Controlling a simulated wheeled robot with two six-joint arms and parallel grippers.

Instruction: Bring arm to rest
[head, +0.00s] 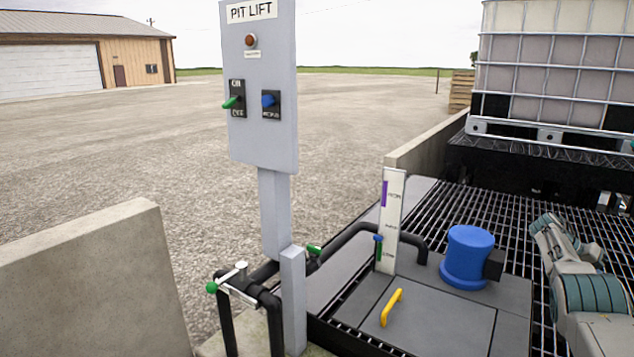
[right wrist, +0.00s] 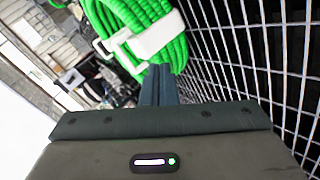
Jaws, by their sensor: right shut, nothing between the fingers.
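My right arm (head: 585,285) enters the head view at the right edge, over the black floor grating. Its gripper does not show clearly there. In the right wrist view my right gripper (right wrist: 160,88) is shut, with its dark fingers together and nothing seen between them. Just beyond the fingertips is a coiled green hose (right wrist: 135,25) with a white strap or bracket; I cannot tell whether the fingers touch it. My left gripper is in neither view.
A wire cage (right wrist: 255,60) runs close along the right of the wrist view. In the head view, a caged tank (head: 555,65) stands at the back right. A blue pump (head: 468,257), a yellow handle (head: 391,307), black pipes and the PIT LIFT panel (head: 262,120) stand left of my arm.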

